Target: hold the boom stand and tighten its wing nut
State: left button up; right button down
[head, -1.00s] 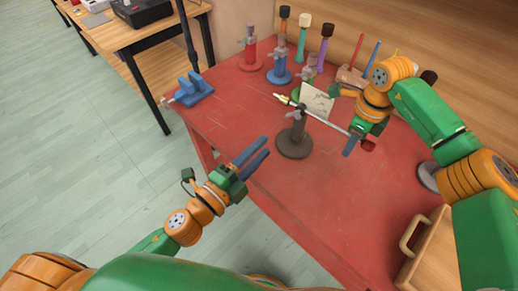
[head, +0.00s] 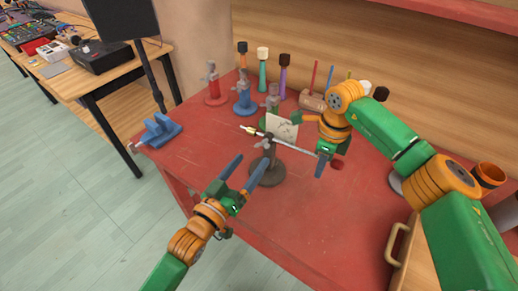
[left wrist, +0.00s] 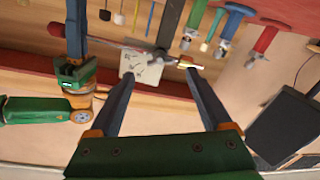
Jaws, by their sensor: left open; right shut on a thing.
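The boom stand has a dark round base (head: 270,176), a short post and a thin grey boom (head: 292,147) lying slantwise across its top. The boom has a pale tip at its left end. The clamp with the wing nut (head: 265,141) is at the top of the post; the nut is small and hard to make out. My right gripper (head: 322,158) is shut on the boom near its right end. My left gripper (head: 249,164) is open and empty, its fingers pointing toward the stand. In the left wrist view the clamp (left wrist: 158,56) shows beyond the open fingertips.
A white card (head: 282,126) stands behind the boom. Red (head: 213,92) and blue (head: 243,102) clamp stands and several upright mallets are at the back. A blue vise (head: 158,130) is at the table's left edge. A wooden box with a handle (head: 397,243) is at the front right.

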aim_at(260, 148)
pick_arm(q)
jog(key=x, duration=0.5)
jog(key=shift+w+d, duration=0.25)
jog(key=shift+c, duration=0.2)
grip_shut()
jog(key=m, duration=0.3)
jog(key=shift+m, duration=0.3)
jog(key=shift+o, duration=0.2)
grip_release()
jog(key=shift+s+a, duration=0.1)
